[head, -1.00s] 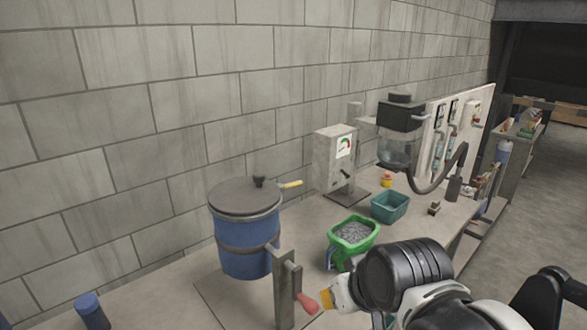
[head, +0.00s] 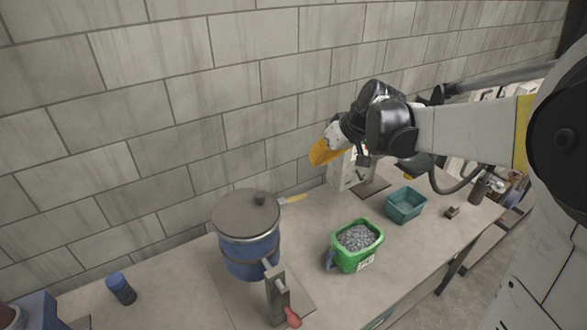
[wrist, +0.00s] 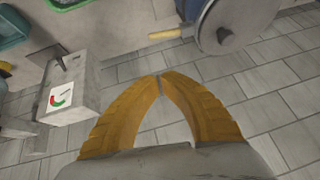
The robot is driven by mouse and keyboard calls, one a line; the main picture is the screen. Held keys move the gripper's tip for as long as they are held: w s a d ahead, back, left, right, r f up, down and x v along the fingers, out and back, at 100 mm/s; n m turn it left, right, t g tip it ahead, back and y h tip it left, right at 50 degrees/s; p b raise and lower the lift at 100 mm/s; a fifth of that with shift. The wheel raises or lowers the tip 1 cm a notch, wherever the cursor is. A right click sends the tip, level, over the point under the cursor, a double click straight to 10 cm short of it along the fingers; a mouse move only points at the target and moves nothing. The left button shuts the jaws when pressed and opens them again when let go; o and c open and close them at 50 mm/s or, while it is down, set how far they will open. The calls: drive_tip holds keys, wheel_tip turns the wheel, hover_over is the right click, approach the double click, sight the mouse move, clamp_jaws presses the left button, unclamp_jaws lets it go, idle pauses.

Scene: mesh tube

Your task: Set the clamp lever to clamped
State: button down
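A blue drum (head: 250,256) with a grey lid (head: 246,214) stands on the bench. A lever with a yellow grip (head: 295,199) sticks out behind its lid to the right. A post (head: 277,295) in front of the drum carries a red handle (head: 292,318) that hangs down at the frame's bottom edge. I cannot tell which of the two is the clamp lever. My gripper (head: 314,160) is in the air above the back of the bench, apart from both. In the wrist view its yellow fingers (wrist: 160,76) meet at the tips with nothing between them. The yellow grip (wrist: 166,35) shows beyond them.
A box with a gauge (wrist: 68,92) stands close to my gripper. A green bin of grey pieces (head: 343,260) and a teal bin (head: 388,206) stand on the bench. A blue cylinder (head: 121,288) stands at left. The block wall (head: 150,100) runs behind.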

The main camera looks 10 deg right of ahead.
drive_tip(key=shift+s+a, duration=0.1)
hover_over(295, 199)
drive_tip(key=w+d, duration=0.3)
wheel_tip(295, 199, down, 8)
drive_tip(key=f, duration=0.1)
drive_tip(key=s+f, duration=0.1)
drive_tip(key=f, duration=0.1)
drive_tip(key=shift+a+f+b, duration=0.1)
drive_tip(key=shift+a+b, duration=0.1)
drive_tip(key=shift+b, duration=0.2)
drive_tip(key=shift+f, duration=0.5)
